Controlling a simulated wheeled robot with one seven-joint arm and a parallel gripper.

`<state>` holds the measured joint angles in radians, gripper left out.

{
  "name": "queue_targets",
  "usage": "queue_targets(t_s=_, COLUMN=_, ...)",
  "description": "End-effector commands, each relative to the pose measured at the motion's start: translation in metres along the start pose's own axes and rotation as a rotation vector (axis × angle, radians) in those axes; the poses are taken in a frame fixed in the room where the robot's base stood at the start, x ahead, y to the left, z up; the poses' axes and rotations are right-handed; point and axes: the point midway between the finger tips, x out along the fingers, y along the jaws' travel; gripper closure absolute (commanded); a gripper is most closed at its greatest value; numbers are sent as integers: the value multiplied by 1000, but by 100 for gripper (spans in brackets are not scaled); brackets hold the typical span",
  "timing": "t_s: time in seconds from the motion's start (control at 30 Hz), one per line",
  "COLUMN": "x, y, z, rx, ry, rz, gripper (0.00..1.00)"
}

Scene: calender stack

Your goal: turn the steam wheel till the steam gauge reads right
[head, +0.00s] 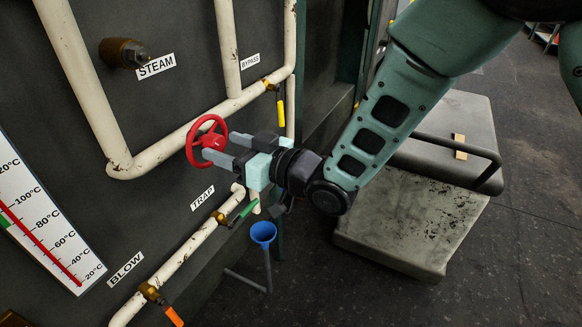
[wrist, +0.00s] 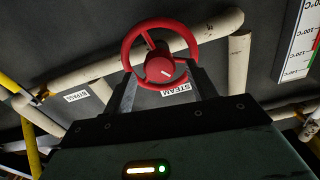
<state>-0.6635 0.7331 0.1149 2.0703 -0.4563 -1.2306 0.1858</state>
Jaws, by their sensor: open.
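The red steam wheel (head: 207,141) is a spoked handwheel standing out in front of the pale pipes on the dark panel. In the wrist view the wheel (wrist: 161,55) shows nearly face-on, with a white mark on its hub. My gripper (head: 226,148) is open, its two grey fingers reaching to the wheel from the right. In the wrist view the fingers lie to either side of the hub, near the lower rim; I cannot tell whether they touch it. A white °C gauge (head: 48,222) is at the left, cut by the frame, with a red line and a green band; its exact reading is unclear.
A brass fitting (head: 123,53) sits by the STEAM label (head: 156,67). Yellow (head: 280,112), green (head: 243,214) and orange (head: 173,316) valve handles are on nearby pipes. A grey cart (head: 405,235) is to the right.

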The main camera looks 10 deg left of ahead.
Motion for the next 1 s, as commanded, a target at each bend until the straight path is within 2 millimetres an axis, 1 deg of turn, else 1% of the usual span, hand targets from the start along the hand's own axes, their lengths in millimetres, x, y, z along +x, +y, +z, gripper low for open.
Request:
queue_targets(t_s=0.07, x=-15, y=1, z=3, rx=0, ry=-1, rz=2, gripper=42)
queue_targets(t_s=0.4, x=-95, y=2, z=4, rx=0, ry=-2, rz=4, gripper=42)
queue_targets(t_s=0.6, x=-135, y=1, z=3, rx=1, ry=-1, rz=3, gripper=42)
queue_targets(t_s=0.7, x=-148, y=1, z=2, rx=0, ry=-1, rz=2, gripper=42)
queue_targets(t_s=0.8, x=-157, y=1, z=1, rx=1, ry=-2, rz=2, gripper=42)
queue_targets(t_s=1.0, x=-161, y=0, z=1, rx=1, ry=-2, rz=0, gripper=42)
